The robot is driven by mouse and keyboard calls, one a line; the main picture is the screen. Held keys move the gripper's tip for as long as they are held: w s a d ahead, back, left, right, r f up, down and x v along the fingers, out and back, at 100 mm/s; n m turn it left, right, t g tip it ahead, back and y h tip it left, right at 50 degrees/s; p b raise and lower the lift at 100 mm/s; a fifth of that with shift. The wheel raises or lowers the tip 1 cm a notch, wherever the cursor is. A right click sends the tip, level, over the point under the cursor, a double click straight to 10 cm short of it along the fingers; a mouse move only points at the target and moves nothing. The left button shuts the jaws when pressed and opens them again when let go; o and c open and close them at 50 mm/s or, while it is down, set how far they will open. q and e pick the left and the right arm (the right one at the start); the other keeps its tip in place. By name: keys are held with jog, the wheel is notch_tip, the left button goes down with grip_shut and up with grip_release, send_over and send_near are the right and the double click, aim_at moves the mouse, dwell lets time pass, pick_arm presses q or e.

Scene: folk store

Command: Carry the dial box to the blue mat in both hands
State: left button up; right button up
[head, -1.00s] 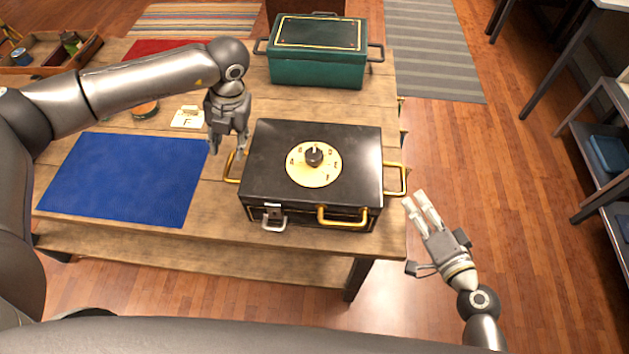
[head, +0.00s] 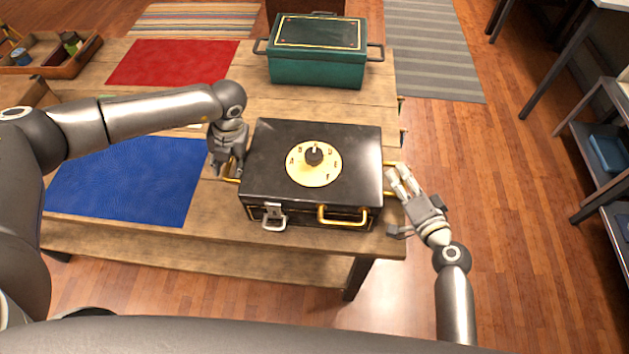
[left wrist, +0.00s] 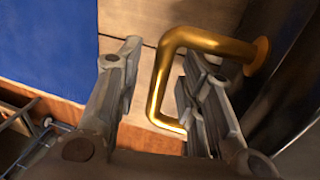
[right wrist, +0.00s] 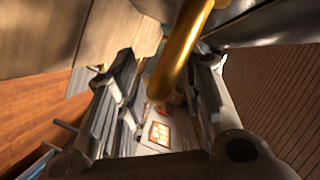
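The dial box (head: 262,185) is black with a cream dial (head: 314,164) on its lid and brass handles on its sides. It sits on the wooden table, right of the blue mat (head: 125,180). My left gripper (head: 224,172) is at its left handle; in the left wrist view the fingers (left wrist: 158,90) are open, with the brass handle (left wrist: 160,85) between them. My right gripper (head: 399,178) is at the right handle; in the right wrist view its fingers (right wrist: 165,85) are open on either side of the brass handle (right wrist: 182,50).
A green box (head: 318,65) with side handles stands at the back of the table (head: 200,222). A red mat (head: 170,62) lies at the back left, near a wooden tray (head: 70,66). Shelving (head: 590,150) stands off to the right.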

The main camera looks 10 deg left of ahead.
pick_arm(q)
grip_shut()
pick_arm(e)
grip_shut()
